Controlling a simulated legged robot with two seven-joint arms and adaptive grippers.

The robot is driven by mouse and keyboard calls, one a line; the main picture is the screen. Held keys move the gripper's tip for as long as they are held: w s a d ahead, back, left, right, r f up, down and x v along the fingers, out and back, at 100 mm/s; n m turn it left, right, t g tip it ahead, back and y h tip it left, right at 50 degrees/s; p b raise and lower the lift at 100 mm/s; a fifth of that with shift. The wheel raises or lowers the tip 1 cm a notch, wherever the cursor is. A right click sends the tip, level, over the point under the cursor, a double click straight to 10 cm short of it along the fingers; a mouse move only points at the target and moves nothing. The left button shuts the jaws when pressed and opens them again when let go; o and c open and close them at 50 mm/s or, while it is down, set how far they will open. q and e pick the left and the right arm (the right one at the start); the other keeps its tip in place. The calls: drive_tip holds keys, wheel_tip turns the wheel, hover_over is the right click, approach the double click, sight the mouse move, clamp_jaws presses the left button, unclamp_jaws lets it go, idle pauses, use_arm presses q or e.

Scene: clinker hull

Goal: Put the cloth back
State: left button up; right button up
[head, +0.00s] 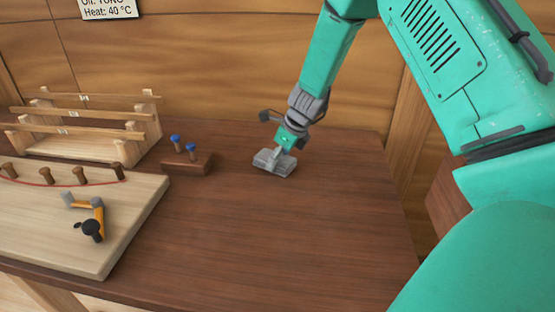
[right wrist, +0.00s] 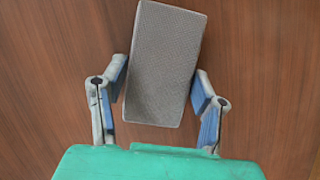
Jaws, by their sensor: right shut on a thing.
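The cloth (right wrist: 164,65) is a grey, finely textured folded pad. In the right wrist view it lies between the two fingers of my right gripper (right wrist: 158,100) and reaches out past their tips. My right gripper is shut on it. In the head view the right gripper (head: 281,152) points down at the right-centre of the dark wooden bench, with the grey cloth (head: 272,166) at its fingertips. The cloth is at or just above the bench top; I cannot tell whether it touches. My left gripper is not in view.
A small wooden block with blue-topped pegs (head: 187,164) stands left of the gripper. Further left are a wooden rack (head: 85,130) and a pale board (head: 130,215) with pegs, a red cord and an orange-handled tool (head: 98,210). The bench (head: 290,235) in front is clear. A panelled wall stands behind.

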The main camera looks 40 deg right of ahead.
drive_tip(key=shift+d+f, duration=0.1)
drive_tip(key=shift+d, duration=0.05)
drive_tip(key=o, duration=1.1)
drive_tip(key=shift+d, duration=0.15)
drive_tip(key=shift+r, duration=0.25)
drive_tip(key=p+v, duration=0.2)
drive_tip(key=v, duration=0.9)
drive_tip(key=shift+s+r, duration=0.3)
drive_tip(key=shift+f, duration=0.1)
